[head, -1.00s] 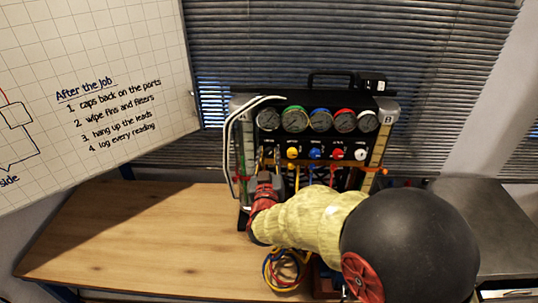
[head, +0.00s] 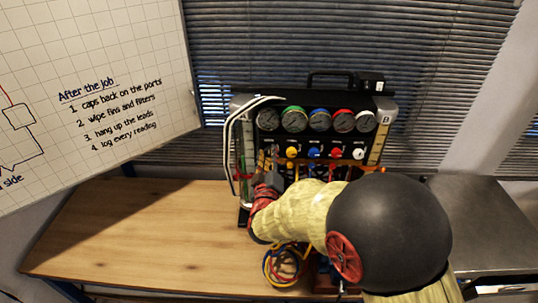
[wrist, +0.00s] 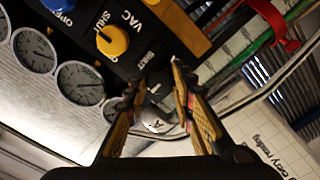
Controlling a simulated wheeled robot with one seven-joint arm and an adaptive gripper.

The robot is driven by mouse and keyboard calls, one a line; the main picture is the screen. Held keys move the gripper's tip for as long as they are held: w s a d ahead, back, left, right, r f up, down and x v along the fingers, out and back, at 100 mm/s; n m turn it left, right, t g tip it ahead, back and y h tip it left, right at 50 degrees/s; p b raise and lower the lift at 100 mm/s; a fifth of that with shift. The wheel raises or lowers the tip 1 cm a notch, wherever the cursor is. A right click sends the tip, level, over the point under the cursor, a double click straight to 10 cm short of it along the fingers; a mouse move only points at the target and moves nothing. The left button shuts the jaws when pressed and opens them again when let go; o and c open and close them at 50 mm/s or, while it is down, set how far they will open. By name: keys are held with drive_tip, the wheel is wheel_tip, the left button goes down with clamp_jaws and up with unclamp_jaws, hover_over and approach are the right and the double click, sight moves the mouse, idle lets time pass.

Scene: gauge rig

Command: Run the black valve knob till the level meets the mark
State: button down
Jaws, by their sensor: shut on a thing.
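The gauge rig (head: 318,101) stands at the back of the bench. My gripper (head: 268,163) is at its left end, in front of the leftmost valve position, and hides the black knob in the head view. In the wrist view my gripper (wrist: 161,80) is shut on the black valve knob (wrist: 157,89), which shows only partly between the fingertips. Sight column A (head: 240,150) is on the rig's left side. In the wrist view its green strip (wrist: 247,54) and a red marker clip (wrist: 277,28) show at upper right. I cannot tell exactly where the level stands against the mark.
Yellow (head: 292,152), blue (head: 313,152), red (head: 336,153) and white knobs (head: 358,153) sit to the right, below several gauges. Column B (head: 382,145) is at the rig's right end. Coiled hoses (head: 283,266) lie in front. The wooden bench (head: 140,235) is clear at left.

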idle(0.4)
drive_tip(key=c, duration=1.6)
unclamp_jaws()
drive_tip(key=shift+o, duration=0.6)
drive_tip(key=shift+s, duration=0.1)
drive_tip(key=s, duration=1.1)
drive_tip(key=shift+s+a, duration=0.25)
drive_tip(key=shift+s, duration=0.15)
